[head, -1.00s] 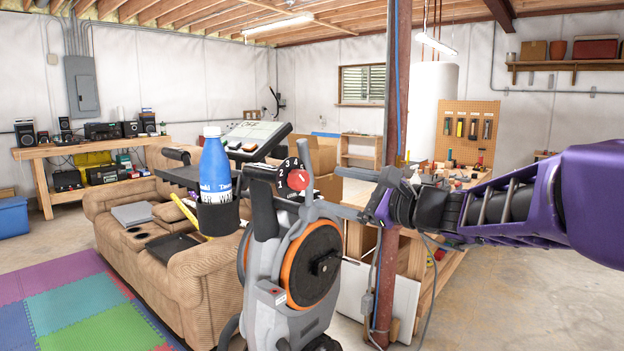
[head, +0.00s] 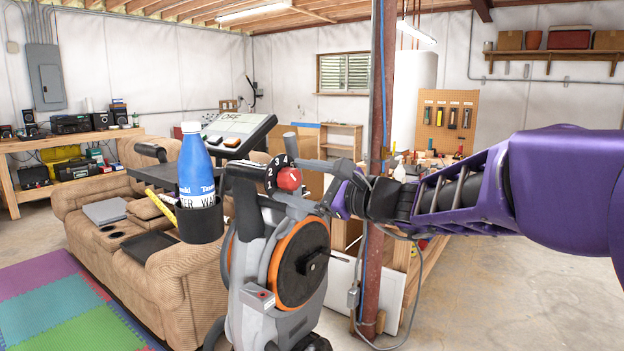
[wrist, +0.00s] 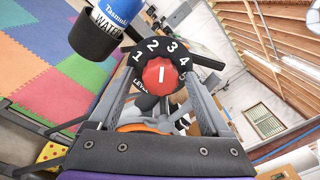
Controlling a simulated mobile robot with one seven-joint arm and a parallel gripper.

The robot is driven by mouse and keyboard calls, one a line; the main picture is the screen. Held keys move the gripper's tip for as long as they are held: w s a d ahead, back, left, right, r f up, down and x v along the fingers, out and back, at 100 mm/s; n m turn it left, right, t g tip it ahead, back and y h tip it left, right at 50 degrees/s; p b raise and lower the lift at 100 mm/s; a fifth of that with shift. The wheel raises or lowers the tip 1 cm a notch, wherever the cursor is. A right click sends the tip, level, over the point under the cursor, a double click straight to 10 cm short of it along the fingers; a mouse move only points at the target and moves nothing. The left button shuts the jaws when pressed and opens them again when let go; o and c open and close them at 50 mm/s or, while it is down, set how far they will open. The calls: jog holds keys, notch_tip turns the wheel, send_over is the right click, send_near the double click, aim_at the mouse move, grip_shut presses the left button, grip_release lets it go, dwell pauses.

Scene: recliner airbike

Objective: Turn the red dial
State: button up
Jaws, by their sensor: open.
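The red dial (head: 289,179) sits on a black number plate at the top of the grey exercise bike (head: 262,278). In the wrist view the red knob (wrist: 160,77) has a white line, upright in that picture. White numbers 1, 2, 3 and 4 arc around the knob on the black plate (wrist: 152,46). My gripper (wrist: 158,88) is open, with one grey finger on each side of the knob. It comes in from the right in the head view (head: 304,177). I cannot tell whether the fingers touch the dial.
A blue bottle (head: 195,162) stands in a black cup holder (head: 201,222) left of the dial. A display reading OFF (head: 238,133) is behind it. A rusty post (head: 376,240) stands close to my arm. A tan recliner (head: 150,280) is at left.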

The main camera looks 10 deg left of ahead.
jog(key=shift+c, duration=0.4)
grip_shut()
jog(key=shift+r+m+p, duration=0.1)
jog(key=shift+m+p, duration=0.2)
jog(key=shift+m, duration=0.1)
jog(key=shift+r+m+p, duration=0.1)
jog(key=shift+m+p, duration=0.65)
jog(key=shift+m, duration=0.25)
jog(key=m+p, duration=0.3)
jog(key=shift+m, duration=0.3)
jog(key=shift+m+p, duration=2.15)
jog(key=shift+m, duration=0.55)
